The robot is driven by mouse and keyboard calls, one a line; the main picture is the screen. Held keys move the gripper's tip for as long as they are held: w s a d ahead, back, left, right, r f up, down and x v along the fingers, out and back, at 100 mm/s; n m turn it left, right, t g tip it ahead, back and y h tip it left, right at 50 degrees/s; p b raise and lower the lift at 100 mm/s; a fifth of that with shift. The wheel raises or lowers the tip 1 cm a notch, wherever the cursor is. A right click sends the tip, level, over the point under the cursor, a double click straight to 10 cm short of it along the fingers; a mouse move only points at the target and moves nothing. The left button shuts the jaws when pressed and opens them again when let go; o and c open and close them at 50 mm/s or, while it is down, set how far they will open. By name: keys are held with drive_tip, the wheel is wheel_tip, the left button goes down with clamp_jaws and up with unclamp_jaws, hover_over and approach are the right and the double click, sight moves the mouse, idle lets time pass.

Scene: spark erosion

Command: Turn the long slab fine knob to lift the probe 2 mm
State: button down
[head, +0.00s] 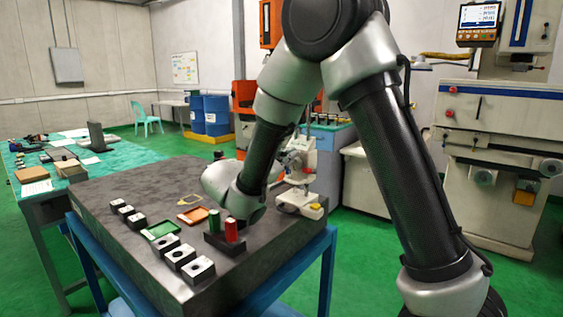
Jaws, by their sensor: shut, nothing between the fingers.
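A dark stone slab (120,190) lies on a blue frame in the middle. At its far right edge stands a pale instrument (297,160) with a thin upright post, partly hidden by my arm. I cannot make out the fine knob or the probe. My arm reaches down over the slab, and its wrist is left of the instrument. My gripper is hidden behind the wrist, so its fingers and any contact do not show.
On the slab are a dark holder with a green cylinder (214,219) and a red cylinder (231,230), several bored blocks, a green tray (161,229) and an orange tray (195,217). A teal-topped bench (115,160) stands left, a machine (495,140) right.

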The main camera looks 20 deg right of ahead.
drive_tip(key=shift+x, duration=0.75)
drive_tip(key=shift+d+r, duration=0.1)
drive_tip(key=shift+r, duration=0.05)
